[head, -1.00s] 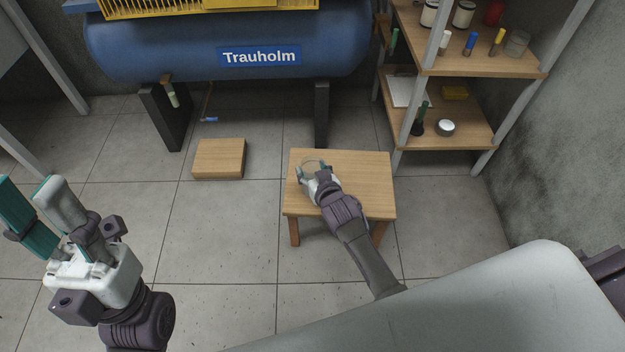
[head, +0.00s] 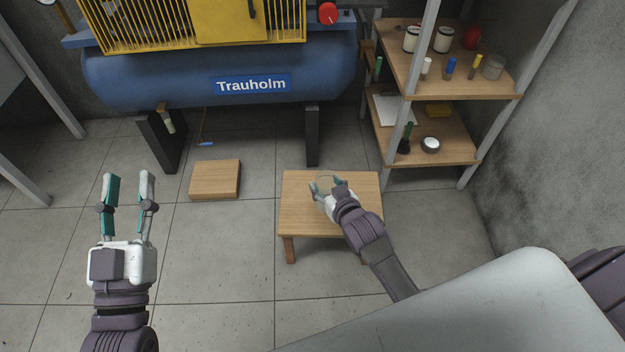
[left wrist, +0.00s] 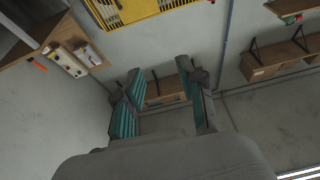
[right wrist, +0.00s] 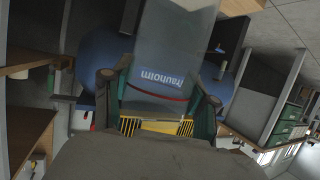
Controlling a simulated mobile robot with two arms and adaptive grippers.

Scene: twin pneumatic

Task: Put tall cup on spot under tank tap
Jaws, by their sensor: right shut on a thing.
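The tall cup (right wrist: 160,60) is clear, with a red line around it, and sits between the fingers of my right gripper (right wrist: 158,95). In the head view the cup (head: 325,182) shows faintly above the small wooden table (head: 300,215); I cannot tell whether it touches the top. My right gripper (head: 327,188) is shut on it. The blue tank (head: 180,82) carries a Trauholm label. A thin pipe with a blue handle (head: 206,143) hangs below it, likely the tap. My left gripper (head: 128,178) is open and empty at the left, above the floor.
A low wooden block (head: 215,180) lies on the floor in front of the tank, left of the table. Dark tank legs (head: 312,135) stand behind. A shelf unit (head: 440,85) with jars and bottles is at the right. Tiled floor between block and table is clear.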

